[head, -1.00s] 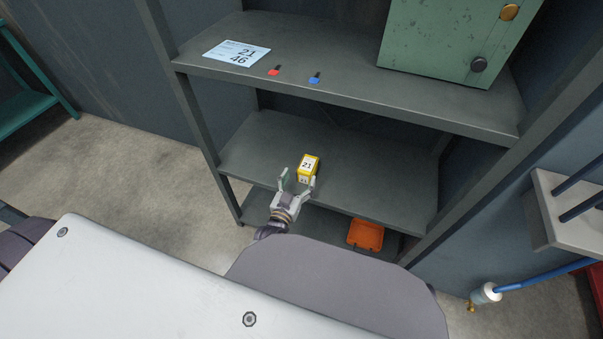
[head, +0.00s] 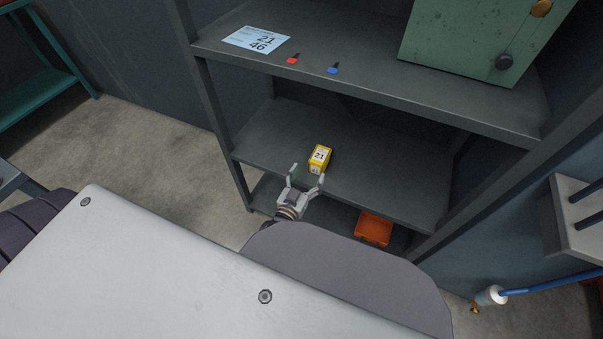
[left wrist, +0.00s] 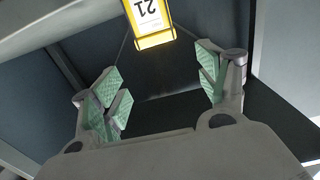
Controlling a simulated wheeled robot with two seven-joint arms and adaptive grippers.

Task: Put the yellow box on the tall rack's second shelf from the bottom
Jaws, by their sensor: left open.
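The yellow box (head: 320,158) stands on the tall rack's second shelf from the bottom (head: 390,185), near the front edge. Its white label reads 21. My left gripper (head: 307,175) is open and empty just in front of the box, at the shelf's front edge. In the left wrist view the yellow box (left wrist: 149,20) shows at the top, beyond the spread green-padded fingers of the left gripper (left wrist: 160,85), apart from them. Its upper part is cut off there. My right gripper is not in view.
An orange tray (head: 374,229) lies on the bottom shelf. The shelf above holds a paper sign (head: 257,40), a red piece (head: 292,58), a blue piece (head: 333,68) and a green cabinet (head: 470,45). Rack posts stand either side. The box's shelf is otherwise clear.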

